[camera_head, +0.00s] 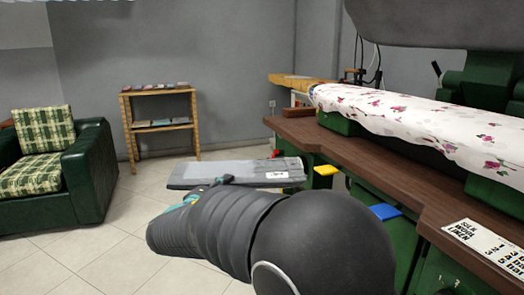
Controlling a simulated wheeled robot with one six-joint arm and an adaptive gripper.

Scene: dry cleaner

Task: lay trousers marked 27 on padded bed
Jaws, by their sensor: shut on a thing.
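Grey folded trousers (225,169) lie flat in the air in front of my arm, left of the brown counter. A small white tag (276,175) shows on their near right side; its mark is too small to read surely. My gripper (226,180) is shut on the near edge of the trousers; my dark arm partly hides it. The padded bed (400,112) is covered in white cloth with pink flowers. It is at the right, higher than the trousers and apart from them.
A brown counter (345,150) runs along the near side of the bed. The dark upper press head (440,22) hangs above the bed. A printed card (485,245) lies at the counter's near right. A green armchair (85,175) and wooden shelf (160,126) stand left, with open tiled floor between.

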